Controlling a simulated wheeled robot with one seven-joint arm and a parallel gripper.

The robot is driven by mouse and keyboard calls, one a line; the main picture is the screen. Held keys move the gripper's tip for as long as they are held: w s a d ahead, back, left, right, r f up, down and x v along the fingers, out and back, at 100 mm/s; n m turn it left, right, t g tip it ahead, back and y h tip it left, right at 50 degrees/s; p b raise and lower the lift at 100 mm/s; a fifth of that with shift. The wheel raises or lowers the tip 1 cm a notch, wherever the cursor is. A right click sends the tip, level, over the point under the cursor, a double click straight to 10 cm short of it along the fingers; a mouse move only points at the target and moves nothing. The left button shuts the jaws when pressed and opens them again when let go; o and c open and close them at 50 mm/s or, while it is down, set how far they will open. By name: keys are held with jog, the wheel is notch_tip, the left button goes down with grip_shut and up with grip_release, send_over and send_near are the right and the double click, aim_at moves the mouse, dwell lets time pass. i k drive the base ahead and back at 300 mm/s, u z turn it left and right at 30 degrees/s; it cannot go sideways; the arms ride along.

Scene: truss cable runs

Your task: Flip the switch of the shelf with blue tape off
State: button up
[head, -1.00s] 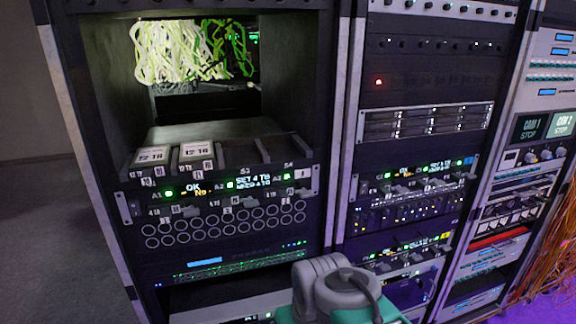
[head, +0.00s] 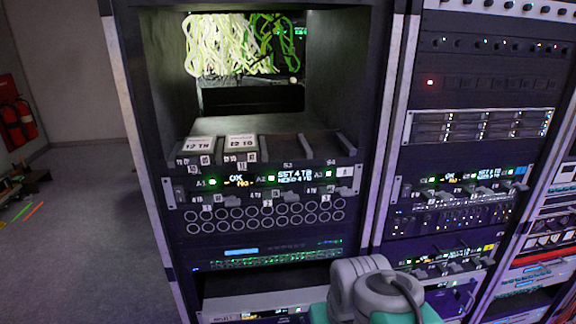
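The shelf with blue tape (head: 460,182) is a panel in the right-hand rack, at mid-height in the head view. A small blue tape patch (head: 521,171) marks its right end. Green lights, a small display and several grey levers show along its front. The levers are too small to tell which is the switch or how each is set. A grey and teal part of my arm shows at the bottom, below and left of this shelf. My gripper is not in view.
A panel with a white patch (head: 328,174) sits in the left rack under an open bay with pale cables (head: 235,45). A panel with yellow tape (head: 489,248) is lower in the right rack. Clear floor (head: 75,240) lies left, with a red extinguisher (head: 17,122) by the wall.

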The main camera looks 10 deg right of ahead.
aim_at(406, 188)
jog(key=z, duration=0.75)
jog(key=k, duration=1.1)
jog(key=z, duration=1.65)
jog(key=i, duration=1.25)
jog(key=u, duration=0.5)
jog(key=i, duration=0.7)
jog(key=u, duration=1.35)
jog(key=i, duration=0.6)
jog(key=u, duration=0.5)
jog(key=k, duration=0.6)
jog(key=u, duration=0.05)
